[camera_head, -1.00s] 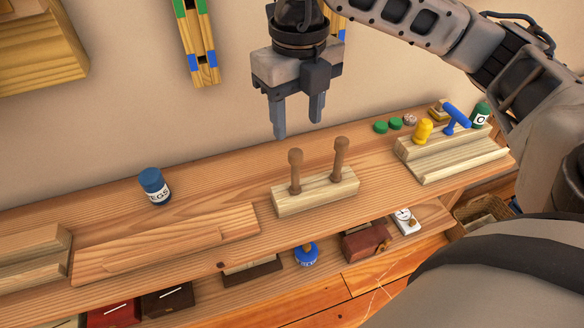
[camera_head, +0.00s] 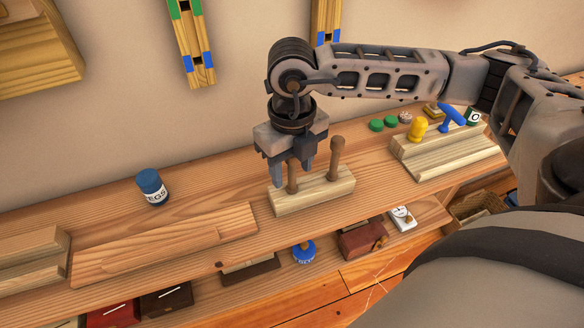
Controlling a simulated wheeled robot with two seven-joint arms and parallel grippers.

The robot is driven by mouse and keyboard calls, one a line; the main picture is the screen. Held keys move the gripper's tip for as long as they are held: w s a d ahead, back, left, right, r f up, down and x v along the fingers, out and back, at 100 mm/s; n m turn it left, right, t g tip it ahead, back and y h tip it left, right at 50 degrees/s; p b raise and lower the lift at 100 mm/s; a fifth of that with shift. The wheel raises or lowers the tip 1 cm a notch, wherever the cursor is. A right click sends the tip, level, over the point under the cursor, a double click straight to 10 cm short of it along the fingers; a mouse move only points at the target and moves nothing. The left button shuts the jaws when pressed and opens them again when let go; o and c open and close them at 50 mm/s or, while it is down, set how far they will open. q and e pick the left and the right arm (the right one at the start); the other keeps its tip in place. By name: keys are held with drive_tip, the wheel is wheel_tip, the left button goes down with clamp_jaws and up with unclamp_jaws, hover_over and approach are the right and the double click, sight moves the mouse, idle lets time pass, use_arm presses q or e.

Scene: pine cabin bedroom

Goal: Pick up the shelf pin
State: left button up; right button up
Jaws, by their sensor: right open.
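Two brown wooden pins stand upright in a pale wooden block (camera_head: 318,196) on the shelf. The right-hand pin (camera_head: 337,158) is bare, with its rounded head showing. The left-hand pin (camera_head: 292,180) shows only its lower shaft; its head is hidden by my right gripper (camera_head: 292,174). The right gripper is open and points down, with its fingers on either side of the left-hand pin, low near the block. I cannot tell whether the fingers touch the pin. My left gripper is not in view.
A blue jar (camera_head: 152,187) and a wooden board (camera_head: 165,246) are to the left on the shelf (camera_head: 240,185). A wooden rack (camera_head: 445,160) with a yellow piece (camera_head: 418,130) and blue piece (camera_head: 452,116) is to the right. Boxes sit on a lower level.

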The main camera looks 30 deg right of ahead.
drive_tip(key=c, duration=1)
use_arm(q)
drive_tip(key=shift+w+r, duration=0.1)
use_arm(e)
drive_tip(key=shift+r, duration=0.1)
drive_tip(key=shift+r, duration=0.4)
wheel_tip(320, 180, up, 2)
drive_tip(key=shift+r+b, duration=0.1)
drive_tip(key=shift+b, duration=0.3)
use_arm(q)
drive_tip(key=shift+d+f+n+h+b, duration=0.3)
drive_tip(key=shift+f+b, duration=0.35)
drive_tip(key=shift+b, duration=1.15)
use_arm(e)
drive_tip(key=shift+s+a+r, duration=0.85)
drive_tip(key=shift+s+r, duration=0.8)
drive_tip(key=shift+s, duration=0.55)
drive_tip(key=shift+s+a+r, duration=0.85)
drive_tip(key=shift+s+r, duration=0.8)
drive_tip(key=shift+s, duration=0.5)
drive_tip(key=shift+s+a+r, duration=0.85)
drive_tip(key=shift+s+r, duration=0.8)
drive_tip(key=shift+s, duration=0.55)
